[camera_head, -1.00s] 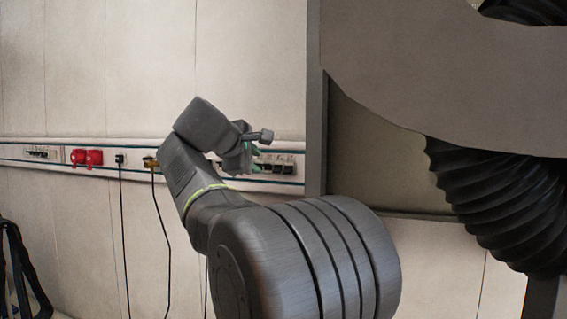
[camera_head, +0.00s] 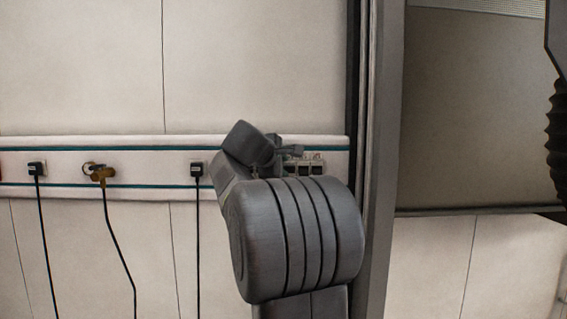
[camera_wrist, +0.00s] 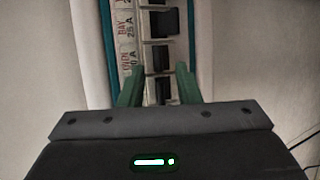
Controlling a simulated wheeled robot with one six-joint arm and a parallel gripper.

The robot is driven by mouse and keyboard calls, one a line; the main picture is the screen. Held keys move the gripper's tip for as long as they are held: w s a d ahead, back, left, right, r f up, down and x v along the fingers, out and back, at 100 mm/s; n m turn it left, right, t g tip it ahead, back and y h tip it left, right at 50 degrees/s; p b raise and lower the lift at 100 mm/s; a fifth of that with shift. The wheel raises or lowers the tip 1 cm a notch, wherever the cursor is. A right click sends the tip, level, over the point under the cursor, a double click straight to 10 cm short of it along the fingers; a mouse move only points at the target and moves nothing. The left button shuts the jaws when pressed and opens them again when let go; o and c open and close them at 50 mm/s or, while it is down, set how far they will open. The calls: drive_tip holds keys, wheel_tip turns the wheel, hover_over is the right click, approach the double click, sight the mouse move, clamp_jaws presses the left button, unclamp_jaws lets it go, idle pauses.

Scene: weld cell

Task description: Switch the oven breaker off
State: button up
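The breaker row (camera_head: 313,167) is set in the wall rail, partly hidden by my arm in the head view. In the wrist view, black breaker switches stand in a column beside white labels. One label reads BAY 25 A; the one below it, partly covered, seems to read OVEN. The black breaker beside that label (camera_wrist: 160,57) is just ahead of my fingertips. My gripper (camera_wrist: 160,70) is open, its green fingers apart on either side of the column, with another dark switch (camera_wrist: 163,91) visible between them. I cannot tell whether the fingers touch anything.
The wall rail (camera_head: 140,160) carries black plugs (camera_head: 197,169) with hanging cables and a brass-coloured fitting (camera_head: 100,174). A grey upright post (camera_head: 382,150) stands close to the right of the breakers. A dark ribbed hose (camera_head: 557,140) hangs at far right. The wall above is clear.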

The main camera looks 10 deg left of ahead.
drive_tip(key=shift+w+d, duration=0.15)
drive_tip(key=shift+w, duration=0.2)
drive_tip(key=shift+d, duration=0.45)
drive_tip(key=shift+a+f, duration=0.1)
drive_tip(key=shift+a, duration=0.05)
clamp_jaws()
drive_tip(key=shift+f, duration=0.1)
